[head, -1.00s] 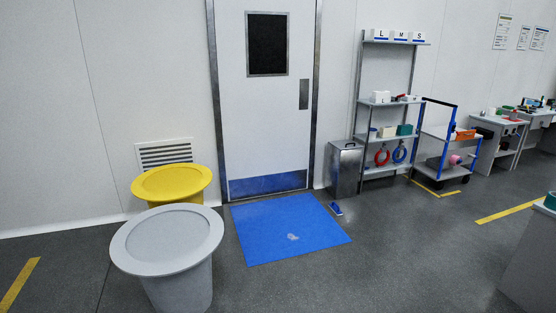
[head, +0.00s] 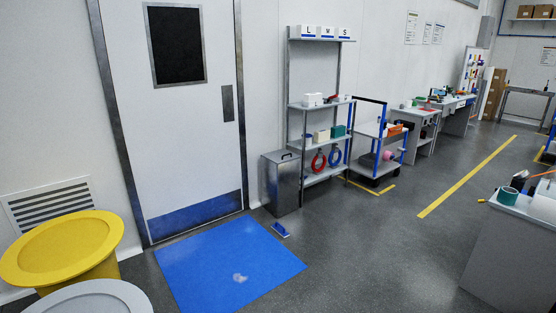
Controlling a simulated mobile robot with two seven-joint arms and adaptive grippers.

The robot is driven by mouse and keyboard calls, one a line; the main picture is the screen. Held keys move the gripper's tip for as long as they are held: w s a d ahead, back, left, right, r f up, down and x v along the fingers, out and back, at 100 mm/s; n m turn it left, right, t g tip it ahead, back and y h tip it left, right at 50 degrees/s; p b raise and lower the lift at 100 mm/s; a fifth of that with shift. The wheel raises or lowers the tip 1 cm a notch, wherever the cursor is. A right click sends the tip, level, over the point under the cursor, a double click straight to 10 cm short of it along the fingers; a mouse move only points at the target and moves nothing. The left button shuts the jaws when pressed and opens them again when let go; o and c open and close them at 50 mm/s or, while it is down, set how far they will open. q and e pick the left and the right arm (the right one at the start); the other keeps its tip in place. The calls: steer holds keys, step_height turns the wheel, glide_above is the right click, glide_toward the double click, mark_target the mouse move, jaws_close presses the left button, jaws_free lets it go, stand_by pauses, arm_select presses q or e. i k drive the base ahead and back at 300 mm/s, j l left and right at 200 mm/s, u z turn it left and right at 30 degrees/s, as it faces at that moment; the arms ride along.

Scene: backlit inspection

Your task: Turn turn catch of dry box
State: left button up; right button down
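I cannot pick out a dry box or its turn catch in the head view. A closed grey metal bin (head: 282,183) with a handle on its lid stands on the floor between the door and the shelf; I see no catch on it. Neither of my grippers is in view.
A white door (head: 178,110) has a blue mat (head: 205,270) before it. Yellow (head: 95,262) and grey (head: 90,300) round bins stand left. A shelf (head: 320,105), a cart (head: 378,150) and a counter (head: 510,250) stand right. The middle floor is clear.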

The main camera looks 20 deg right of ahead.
mark_target(532, 191)
steer(key=i+l+z, duration=0.15)
steer(key=i+z, duration=1.45)
steer(key=i+j+z, duration=0.1)
steer(key=i+z, duration=0.3)
steer(key=i+j+z, duration=0.2)
steer(key=z, duration=0.15)
steer(key=i+j+z, duration=0.25)
steer(key=i, duration=0.15)
steer(key=i+j+z, duration=0.25)
steer(key=i+j, duration=0.1)
steer(key=i, duration=0.05)
